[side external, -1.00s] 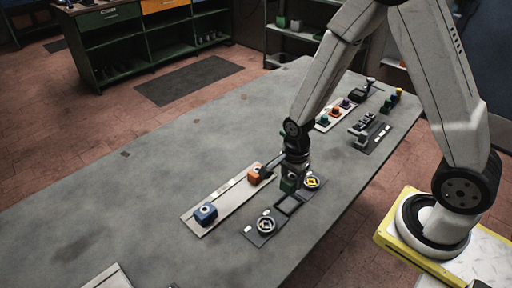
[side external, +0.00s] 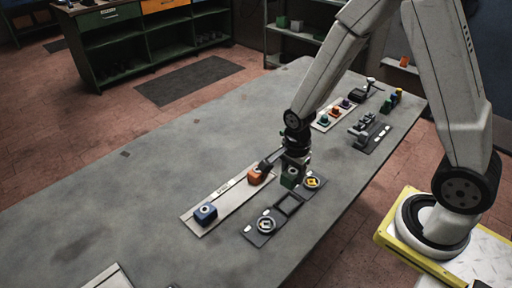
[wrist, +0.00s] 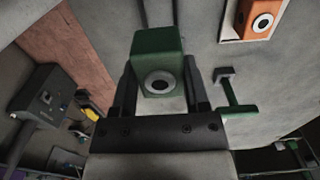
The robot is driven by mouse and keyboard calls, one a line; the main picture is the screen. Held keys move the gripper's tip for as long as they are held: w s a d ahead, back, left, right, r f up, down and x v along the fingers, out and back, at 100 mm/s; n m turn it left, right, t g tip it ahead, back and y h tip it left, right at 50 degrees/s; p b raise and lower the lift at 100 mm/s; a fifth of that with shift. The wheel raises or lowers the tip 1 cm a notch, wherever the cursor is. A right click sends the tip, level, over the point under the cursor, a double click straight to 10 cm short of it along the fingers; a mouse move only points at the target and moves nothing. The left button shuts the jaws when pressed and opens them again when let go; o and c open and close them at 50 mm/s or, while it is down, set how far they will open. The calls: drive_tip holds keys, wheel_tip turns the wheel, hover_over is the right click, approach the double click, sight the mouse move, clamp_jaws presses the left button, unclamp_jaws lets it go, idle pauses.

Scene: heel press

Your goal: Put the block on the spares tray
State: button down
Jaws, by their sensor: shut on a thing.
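A green block (wrist: 158,45) with a white-and-black ring on its face sits between the two dark fingers of my gripper (wrist: 158,85) in the wrist view. In the side view my gripper (side external: 291,170) is shut on this block (side external: 289,179), close to the dark fixture plate; I cannot tell the exact gap below it. The pale long tray (side external: 234,202), with small lettering too fine to read surely, lies to the left of my gripper.
The dark fixture plate (side external: 275,215) has a square frame and round parts at its ends. A dark lever part stands near the orange block. Further back are a second pale tray (side external: 322,125) with small coloured items and a dark tool plate (side external: 375,139). The table's left is largely clear.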

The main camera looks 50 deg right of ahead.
drive_tip(key=shift+w+a+f, duration=0.6)
drive_tip(key=shift+w+a, duration=1)
drive_tip(key=shift+w, duration=0.65)
drive_tip(key=shift+w+a+f, duration=0.65)
drive_tip(key=shift+w+a, duration=0.9)
drive_tip(key=shift+w, duration=0.7)
drive_tip(key=shift+w+a+f, duration=0.6)
drive_tip(key=shift+w+a, duration=1)
drive_tip(key=shift+w, duration=0.65)
drive_tip(key=shift+f, duration=0.2)
drive_tip(key=shift+f, duration=2.4)
drive_tip(key=shift+f, duration=0.35)
unclamp_jaws()
drive_tip(key=shift+r, duration=0.15)
